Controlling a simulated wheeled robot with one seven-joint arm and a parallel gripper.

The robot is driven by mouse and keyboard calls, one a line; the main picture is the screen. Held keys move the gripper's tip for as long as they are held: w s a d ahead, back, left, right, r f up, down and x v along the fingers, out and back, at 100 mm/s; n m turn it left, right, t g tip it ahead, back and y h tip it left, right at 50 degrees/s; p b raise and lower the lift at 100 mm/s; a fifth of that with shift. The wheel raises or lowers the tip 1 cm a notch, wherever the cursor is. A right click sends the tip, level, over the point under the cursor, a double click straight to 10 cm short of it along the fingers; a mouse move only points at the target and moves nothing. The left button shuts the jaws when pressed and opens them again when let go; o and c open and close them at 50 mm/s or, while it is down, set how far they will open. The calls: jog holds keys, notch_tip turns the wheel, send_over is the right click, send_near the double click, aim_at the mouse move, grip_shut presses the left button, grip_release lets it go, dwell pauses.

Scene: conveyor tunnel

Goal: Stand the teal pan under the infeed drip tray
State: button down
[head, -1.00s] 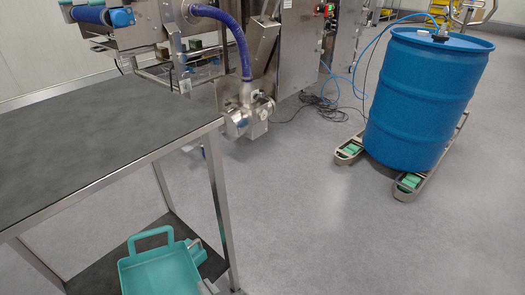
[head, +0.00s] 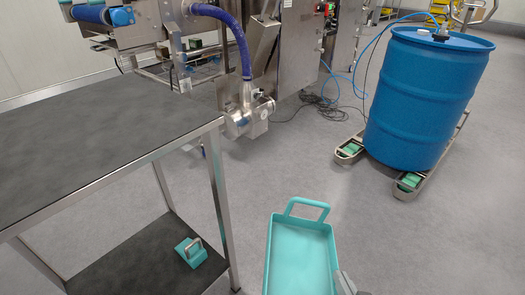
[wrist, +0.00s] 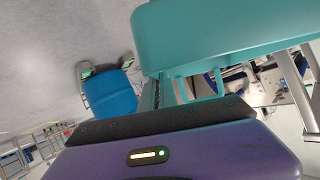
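The teal pan (head: 300,258) is a shallow open rectangular tub with a loop handle at its far end. It is in the air to the right of the steel table, over the grey floor, and looks empty. My gripper (head: 344,284) is at its right side, only partly in view, and appears shut on the pan's side. In the wrist view the pan (wrist: 225,35) fills the upper right, close to my gripper, whose fingertips are hidden. The infeed machine (head: 130,30) stands at the back left; I cannot tell which part is its drip tray.
The steel table (head: 100,130) has a bare dark top. On its lower shelf (head: 130,265) lies a smaller teal block with a handle (head: 191,252). A blue drum (head: 425,100) stands on a wheeled frame at right. Hoses and cables lie behind. The middle floor is clear.

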jog(key=shift+d+r, duration=0.15)
jog(key=shift+d, duration=0.65)
